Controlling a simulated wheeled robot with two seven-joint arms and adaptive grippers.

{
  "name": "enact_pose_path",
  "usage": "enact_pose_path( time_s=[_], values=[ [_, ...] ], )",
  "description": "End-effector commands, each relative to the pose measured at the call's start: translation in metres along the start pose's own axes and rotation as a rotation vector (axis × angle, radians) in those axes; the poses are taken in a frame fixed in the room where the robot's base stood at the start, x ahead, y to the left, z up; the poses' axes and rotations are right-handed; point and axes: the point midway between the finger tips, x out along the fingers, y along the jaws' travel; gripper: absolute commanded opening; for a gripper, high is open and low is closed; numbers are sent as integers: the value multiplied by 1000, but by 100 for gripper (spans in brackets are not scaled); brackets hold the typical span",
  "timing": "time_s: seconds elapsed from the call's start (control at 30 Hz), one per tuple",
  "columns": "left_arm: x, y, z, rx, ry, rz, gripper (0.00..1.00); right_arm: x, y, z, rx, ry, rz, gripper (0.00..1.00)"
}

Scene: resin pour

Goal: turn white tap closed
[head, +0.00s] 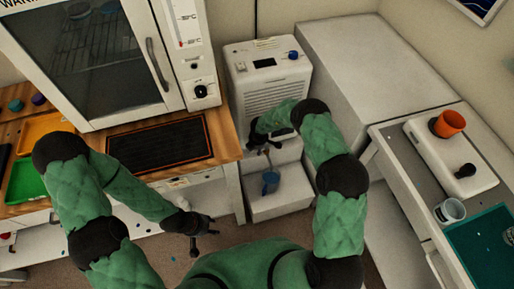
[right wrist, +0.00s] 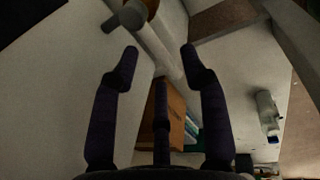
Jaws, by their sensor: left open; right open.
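The white dispenser machine (head: 268,68) stands at the back, with a small screen and a blue knob on top. In the head view my right arm and gripper cover the tap area. My left gripper (head: 196,227) is open and empty, low over the floor.
An oven (head: 85,50) and wooden counter with a yellow tray (head: 40,131) and a green tray (head: 27,181) are at left. At right, an orange cup (head: 448,123) stands on a white device (head: 440,158).

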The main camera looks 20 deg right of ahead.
Motion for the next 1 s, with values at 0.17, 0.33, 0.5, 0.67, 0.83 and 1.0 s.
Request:
enact_pose_path(
  time_s=[0.17,0.33,0.5,0.67,0.83,1.0],
  values=[
    [0,0,0,0,0,0,41,-28,2,1,0,-1,4,45],
    [0,0,0,0,0,0,41,-59,2,0,1,0,4,45],
    [0,0,0,0,0,0,41,-88,1,1,2,-1,3,45],
    [0,0,0,0,0,0,41,-105,1,0,0,0,2,45],
    [0,0,0,0,0,0,41,-112,1,0,1,0,2,45],
    [0,0,0,0,0,0,41,-112,1,0,1,0,2,45]
  ],
)
